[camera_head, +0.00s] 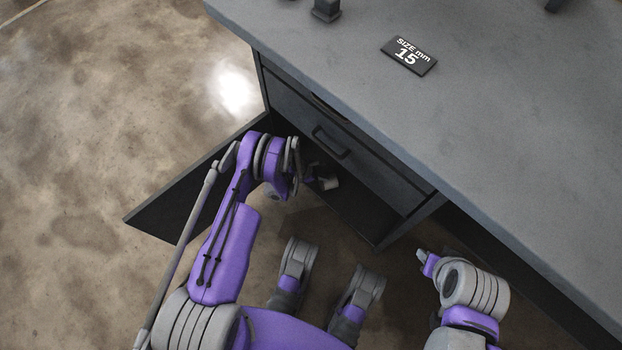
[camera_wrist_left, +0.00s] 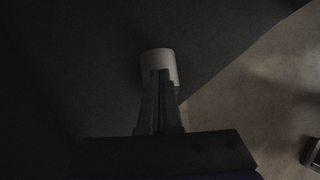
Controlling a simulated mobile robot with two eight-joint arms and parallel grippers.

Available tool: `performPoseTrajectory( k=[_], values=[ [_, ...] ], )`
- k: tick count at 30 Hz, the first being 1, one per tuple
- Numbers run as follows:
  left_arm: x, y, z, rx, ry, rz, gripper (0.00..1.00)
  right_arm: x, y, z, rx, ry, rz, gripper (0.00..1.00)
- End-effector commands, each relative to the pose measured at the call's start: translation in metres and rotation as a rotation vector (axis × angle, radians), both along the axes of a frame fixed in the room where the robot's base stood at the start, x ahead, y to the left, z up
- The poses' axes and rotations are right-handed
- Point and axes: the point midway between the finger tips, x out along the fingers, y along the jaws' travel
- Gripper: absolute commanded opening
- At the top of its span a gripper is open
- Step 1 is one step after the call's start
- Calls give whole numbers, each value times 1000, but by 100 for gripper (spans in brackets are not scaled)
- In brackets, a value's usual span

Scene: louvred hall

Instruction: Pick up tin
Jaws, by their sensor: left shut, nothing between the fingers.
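A pale, whitish tin (camera_wrist_left: 158,58) stands in the dark lower cabinet, just beyond my left fingertips in the left wrist view. It also shows in the head view as a small light shape (camera_head: 330,183) inside the open cabinet. My left gripper (camera_wrist_left: 160,76) is shut and empty, and its fingers cover the lower part of the tin. I cannot tell whether they touch it. In the head view my left arm reaches into the cabinet and its gripper is mostly in shadow.
The cabinet door (camera_head: 165,215) stands open on the left of my left arm. A closed drawer (camera_head: 345,150) with a handle is above the opening. The grey counter (camera_head: 500,110) overhangs it and bears a black size sign (camera_head: 409,56). The floor at the left is clear.

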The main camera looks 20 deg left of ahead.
Motion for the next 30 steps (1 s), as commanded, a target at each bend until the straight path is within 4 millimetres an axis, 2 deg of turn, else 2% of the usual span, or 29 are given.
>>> performPoseTrajectory(
  k=[1, 5, 7, 12, 30],
  values=[
    [6, -9, -1, 0, 0, -4, 0, 1, 0, -2, 0, 0, 0, 45],
    [16, -23, -1, 0, -1, -1, 0, 1, 0, -4, 0, -1, 0, 45],
    [15, -20, -10, 0, -1, 1, 0, 2, 0, -8, 0, -2, 0, 45],
    [14, -20, -16, 2, -1, 0, 0, 2, 0, -7, 0, -1, 0, 45],
    [13, -18, -19, 6, 1, -2, 0, 1, 0, -7, 0, -1, 0, 45]
  ],
)
